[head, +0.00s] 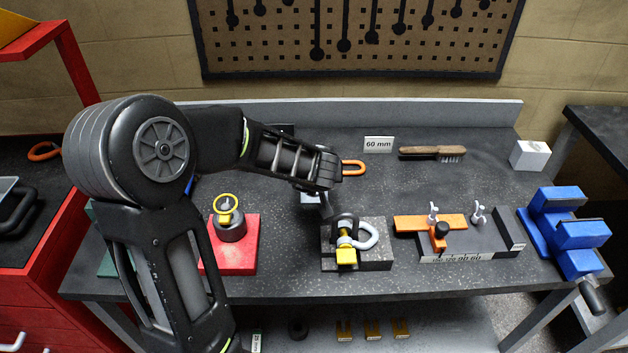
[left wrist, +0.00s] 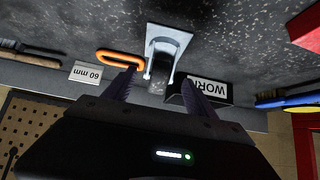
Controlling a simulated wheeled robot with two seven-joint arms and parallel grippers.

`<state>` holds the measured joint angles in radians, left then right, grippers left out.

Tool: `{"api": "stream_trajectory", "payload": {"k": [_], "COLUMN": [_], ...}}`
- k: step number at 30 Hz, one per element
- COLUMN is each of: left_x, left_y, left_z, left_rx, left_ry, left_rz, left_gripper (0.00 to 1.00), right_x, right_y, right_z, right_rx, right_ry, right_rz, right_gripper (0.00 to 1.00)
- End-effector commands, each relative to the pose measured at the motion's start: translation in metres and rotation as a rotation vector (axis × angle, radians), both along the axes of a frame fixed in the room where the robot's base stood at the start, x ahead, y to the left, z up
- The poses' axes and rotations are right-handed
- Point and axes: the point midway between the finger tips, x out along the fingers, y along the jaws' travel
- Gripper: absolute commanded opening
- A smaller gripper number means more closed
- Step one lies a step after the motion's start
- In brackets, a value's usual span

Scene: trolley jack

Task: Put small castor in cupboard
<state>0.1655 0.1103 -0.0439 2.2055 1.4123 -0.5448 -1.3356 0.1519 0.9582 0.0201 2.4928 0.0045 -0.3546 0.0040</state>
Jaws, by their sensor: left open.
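A small castor with a light grey plate (left wrist: 166,42) and a dark wheel between pale fork legs lies on the dark bench in the left wrist view. In the head view only part of its pale plate (head: 309,199) shows below my left gripper (head: 327,203). My left gripper is open, and in the left wrist view its two fingers (left wrist: 159,78) reach either side of the castor's wheel end. I cannot tell whether they touch it. My right gripper is not in view. No cupboard can be clearly made out.
A shackle block (head: 376,258), red block (head: 243,262), orange clamp fixture (head: 408,223) and blue vise (head: 567,232) stand on the bench. A red cabinet (head: 50,265) is at left.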

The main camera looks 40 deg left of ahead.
Motion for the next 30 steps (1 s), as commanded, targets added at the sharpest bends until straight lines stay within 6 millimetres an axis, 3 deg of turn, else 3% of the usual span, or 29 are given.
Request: {"api": "stream_trajectory", "payload": {"k": [6,17,30], "left_x": [0.001,0.027,0.029], "left_y": [0.001,0.020,0.022], "left_z": [-0.003,-0.036,-0.036], "left_rx": [-0.001,0.000,-0.001], "left_ry": [0.001,0.001,0.000], "left_rz": [0.000,-0.001,-0.001], "left_gripper": [0.65,0.65,0.65], "right_x": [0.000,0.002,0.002], "right_y": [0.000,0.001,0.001], "right_z": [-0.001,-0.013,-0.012], "right_rx": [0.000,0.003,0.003], "right_ry": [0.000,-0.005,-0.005], "right_rz": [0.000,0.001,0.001], "right_gripper": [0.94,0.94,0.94]}}
